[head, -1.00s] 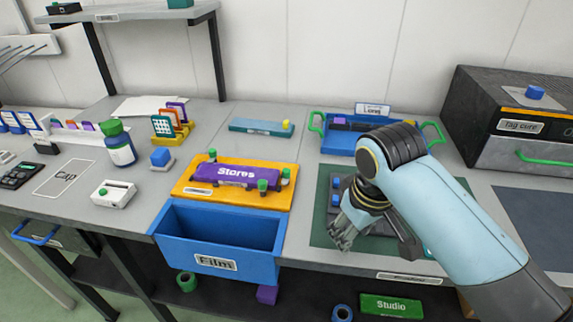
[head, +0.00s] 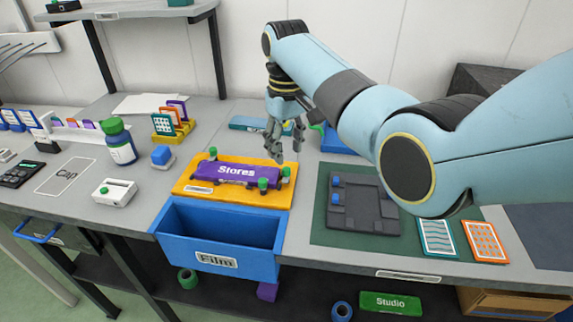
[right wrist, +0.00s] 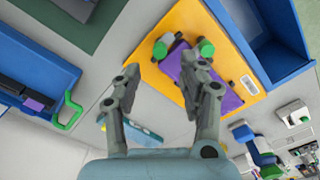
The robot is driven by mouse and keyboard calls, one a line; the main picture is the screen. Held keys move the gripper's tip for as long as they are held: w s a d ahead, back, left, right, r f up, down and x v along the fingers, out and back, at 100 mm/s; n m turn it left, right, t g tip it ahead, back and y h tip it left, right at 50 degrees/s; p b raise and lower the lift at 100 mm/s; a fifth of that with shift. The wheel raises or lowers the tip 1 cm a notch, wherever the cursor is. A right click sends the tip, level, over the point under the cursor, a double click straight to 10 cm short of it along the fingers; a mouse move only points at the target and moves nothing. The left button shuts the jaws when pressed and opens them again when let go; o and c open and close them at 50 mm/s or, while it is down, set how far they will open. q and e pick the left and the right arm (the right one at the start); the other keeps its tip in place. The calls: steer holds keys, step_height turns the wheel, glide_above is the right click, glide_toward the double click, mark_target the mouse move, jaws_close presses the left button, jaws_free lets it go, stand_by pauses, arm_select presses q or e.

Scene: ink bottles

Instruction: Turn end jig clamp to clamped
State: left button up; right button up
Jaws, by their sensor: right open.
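An orange jig (head: 190,188) holds a purple plate marked "Stores" (head: 237,173). Green knobs stand at the plate's ends: one at the back left (head: 212,153), and two at the right end, at the back (head: 285,172) and front (head: 263,185). My right gripper (head: 286,150) is open and empty, above and just behind the jig's right end. In the right wrist view its fingers (right wrist: 158,68) are spread, with two green knobs (right wrist: 206,47) (right wrist: 160,50) just beyond them and the purple plate (right wrist: 222,98) beside the right finger. My left gripper is out of view.
A blue "Film" bin (head: 216,262) sits in front of the jig. A dark fixture with blue knobs (head: 365,205) lies on a green mat to the right. A teal bar (head: 246,124) lies behind the jig. A blue tray (right wrist: 35,60) with green handles is partly hidden by my arm in the head view.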

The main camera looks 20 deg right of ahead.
mark_target(287, 169)
step_height(287, 169, down, 5)
steer(key=shift+f, duration=0.2)
jaws_close()
stand_by(0.3)
